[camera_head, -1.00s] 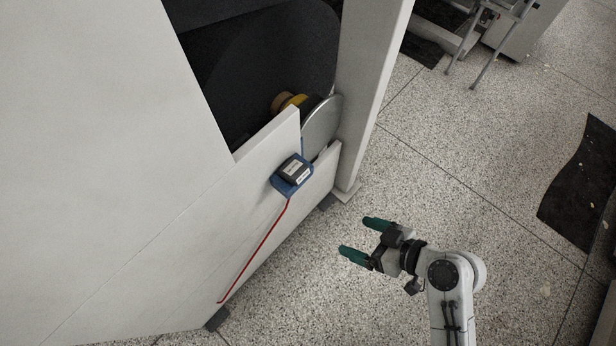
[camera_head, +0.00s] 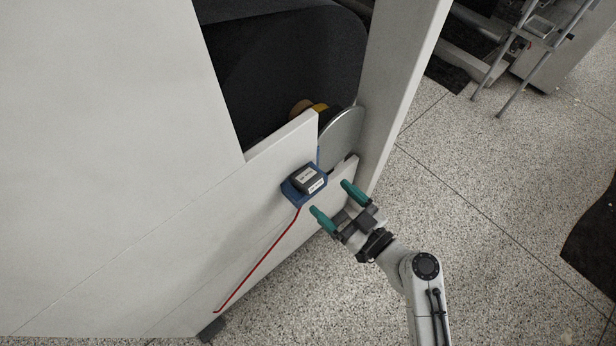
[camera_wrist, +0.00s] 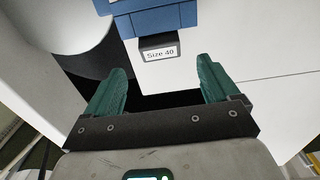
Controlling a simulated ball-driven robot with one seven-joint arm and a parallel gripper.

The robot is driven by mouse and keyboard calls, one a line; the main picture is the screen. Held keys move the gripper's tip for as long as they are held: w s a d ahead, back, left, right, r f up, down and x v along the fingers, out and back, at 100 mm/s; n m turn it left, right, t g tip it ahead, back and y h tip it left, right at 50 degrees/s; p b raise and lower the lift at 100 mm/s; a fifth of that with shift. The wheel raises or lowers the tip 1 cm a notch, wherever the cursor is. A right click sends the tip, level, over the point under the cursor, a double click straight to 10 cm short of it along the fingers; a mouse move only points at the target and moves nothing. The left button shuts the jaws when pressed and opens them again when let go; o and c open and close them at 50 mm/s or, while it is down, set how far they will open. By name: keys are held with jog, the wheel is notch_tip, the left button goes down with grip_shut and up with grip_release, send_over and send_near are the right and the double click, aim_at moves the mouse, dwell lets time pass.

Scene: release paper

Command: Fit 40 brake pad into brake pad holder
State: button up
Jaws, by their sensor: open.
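A blue box-like bracket (camera_head: 290,194) is fixed to the white panel, and a dark block with white labels (camera_head: 307,178) sits in it. In the wrist view the bracket's blue side (camera_wrist: 168,20) is at the top. Below it a dark block's end (camera_wrist: 160,42) carries a label reading "Size 40". My gripper (camera_head: 330,197) is open and empty, just right of and below the bracket, its fingers pointing toward the panel. In the wrist view its green fingers (camera_wrist: 161,68) stand apart on either side below the label, not touching the block. I cannot tell which part is the brake pad holder.
A large metal disc (camera_head: 343,133) with a yellow hub part (camera_head: 319,108) stands in the machine opening behind the bracket. A white post (camera_head: 408,80) rises to its right. A red line (camera_head: 257,262) runs down the panel. Speckled floor (camera_head: 500,240) is free at the right.

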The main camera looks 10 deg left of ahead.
aim_at(315, 184)
jog(key=p+x, duration=0.1)
jog(key=x, duration=0.4)
jog(key=shift+a, duration=0.1)
jog(key=c, duration=1.4)
jog(key=shift+o, duration=0.2)
jog(key=shift+r, duration=0.15)
